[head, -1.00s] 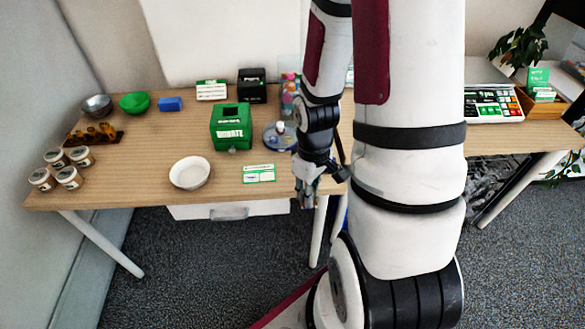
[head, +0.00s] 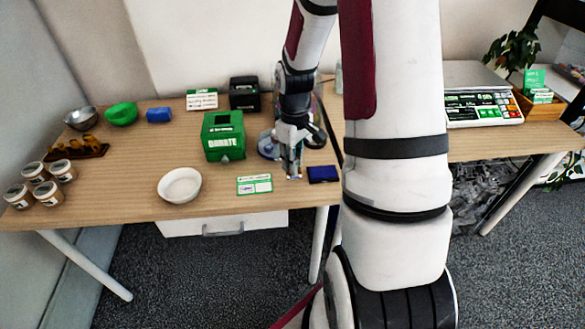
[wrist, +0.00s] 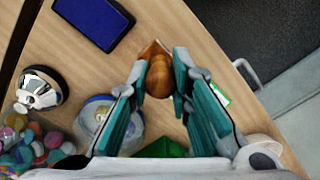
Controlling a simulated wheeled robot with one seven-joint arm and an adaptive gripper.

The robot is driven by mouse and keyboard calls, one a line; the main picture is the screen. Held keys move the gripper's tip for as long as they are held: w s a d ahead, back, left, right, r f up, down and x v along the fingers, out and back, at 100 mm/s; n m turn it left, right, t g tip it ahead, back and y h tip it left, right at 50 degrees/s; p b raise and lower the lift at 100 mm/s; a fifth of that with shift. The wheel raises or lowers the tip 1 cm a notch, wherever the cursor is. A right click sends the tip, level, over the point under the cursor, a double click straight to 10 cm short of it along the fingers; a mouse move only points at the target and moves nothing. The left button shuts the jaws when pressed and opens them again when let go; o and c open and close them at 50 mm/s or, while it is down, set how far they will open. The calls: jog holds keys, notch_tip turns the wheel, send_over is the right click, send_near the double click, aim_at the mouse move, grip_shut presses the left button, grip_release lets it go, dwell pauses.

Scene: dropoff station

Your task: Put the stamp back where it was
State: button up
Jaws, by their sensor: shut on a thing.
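The stamp (wrist: 159,78), with a brown wooden knob and base, is between my gripper's teal fingers in the wrist view. My gripper (head: 292,172) is shut on its knob. In the head view they are low over the table near its front edge, and the stamp is mostly hidden by the fingers. I cannot tell if the stamp's base touches the table. A dark blue ink pad (head: 323,174) lies just right of my gripper; it also shows at the top left of the wrist view (wrist: 95,20).
A green-white card (head: 254,184) lies left of my gripper, with a white bowl (head: 180,185) beyond it. A green donation box (head: 223,137) stands behind. The wrist view shows a silver bell (wrist: 40,90) and a round blue-rimmed dish (wrist: 98,106).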

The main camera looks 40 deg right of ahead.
jog(key=shift+w+d+f, duration=0.15)
jog(key=shift+w+d, duration=0.05)
jog(key=shift+w, duration=0.25)
jog(key=shift+f+b, duration=0.3)
jog(key=shift+f, duration=1.35)
jog(key=shift+f, duration=0.15)
jog(key=o, duration=0.9)
notch_tip(320, 180, up, 12)
jog(key=shift+r+p, duration=0.15)
jog(key=shift+p, duration=0.7)
jog(key=s+a+r+m+t, duration=0.2)
jog(key=s+a+r, duration=1.2)
jog(key=a+r, duration=0.2)
jog(key=shift+t, duration=0.3)
jog(key=s+a, duration=0.1)
jog(key=s, duration=0.1)
jog(key=s+a, duration=0.1)
jog(key=s, duration=0.2)
jog(key=s+a, duration=0.1)
jog(key=s, duration=0.2)
jog(key=shift+s+a, duration=0.25)
jog(key=shift+a, duration=0.15)
